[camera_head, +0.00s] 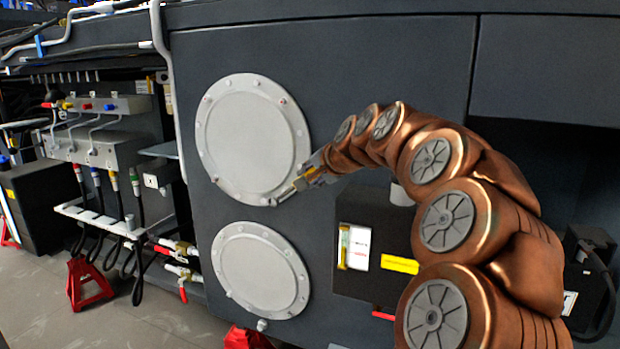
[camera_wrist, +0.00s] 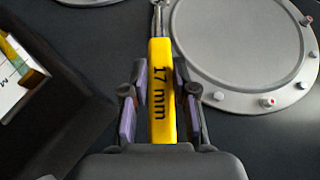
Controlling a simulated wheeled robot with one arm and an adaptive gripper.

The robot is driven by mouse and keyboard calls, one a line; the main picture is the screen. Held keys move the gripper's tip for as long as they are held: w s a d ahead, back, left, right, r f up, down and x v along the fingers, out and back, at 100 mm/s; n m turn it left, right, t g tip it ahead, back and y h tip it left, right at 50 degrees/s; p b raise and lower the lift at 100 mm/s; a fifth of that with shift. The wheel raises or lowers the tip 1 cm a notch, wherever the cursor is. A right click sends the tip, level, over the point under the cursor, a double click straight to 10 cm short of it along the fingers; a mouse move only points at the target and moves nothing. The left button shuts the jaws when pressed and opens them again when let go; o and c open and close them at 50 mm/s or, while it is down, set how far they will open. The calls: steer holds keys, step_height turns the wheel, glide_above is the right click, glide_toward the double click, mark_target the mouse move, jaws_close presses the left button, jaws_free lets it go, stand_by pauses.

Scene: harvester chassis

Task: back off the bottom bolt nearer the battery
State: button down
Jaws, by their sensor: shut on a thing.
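My gripper (camera_wrist: 160,105) is shut on a yellow-handled wrench (camera_wrist: 162,80) marked 17 mm, with purple pads on both sides. In the head view my gripper (camera_head: 322,170) is at the lower right of the upper round cover (camera_head: 252,140). The wrench's metal end (camera_head: 286,191) reaches that cover's bottom rim. I cannot tell whether it sits on a bolt (camera_head: 273,201) there; in the wrist view the wrench tip leaves the top edge. Other rim bolts show red marks, such as this bolt (camera_wrist: 267,101). The battery (camera_head: 372,225) is a black box below my arm.
The battery juts from the dark panel (camera_head: 350,60), close to my arm. Hoses and valves (camera_head: 180,258) and a red jack stand (camera_head: 88,282) are at the left.

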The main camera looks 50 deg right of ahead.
steer(key=shift+w+d+r, duration=0.1)
steer(key=shift+w+d, duration=0.1)
steer(key=shift+d, duration=0.45)
steer(key=shift+w+d, duration=0.25)
steer(key=shift+d, duration=0.55)
steer(key=shift+w+d, duration=0.2)
steer(key=shift+d, duration=0.6)
steer(key=shift+w+d, duration=0.15)
steer(key=shift+d, duration=0.35)
steer(key=shift+w+d, duration=0.15)
steer(key=shift+d, duration=0.35)
steer(key=w+r+g+p, duration=0.1)
steer(key=w+r+p, duration=0.1)
steer(key=p, duration=0.1)
steer(key=shift+w+a+r+n+g, duration=0.1)
steer(key=shift+w+a+n+g, duration=0.05)
steer(key=shift+a+n+g, duration=0.2)
stand_by(0.3)
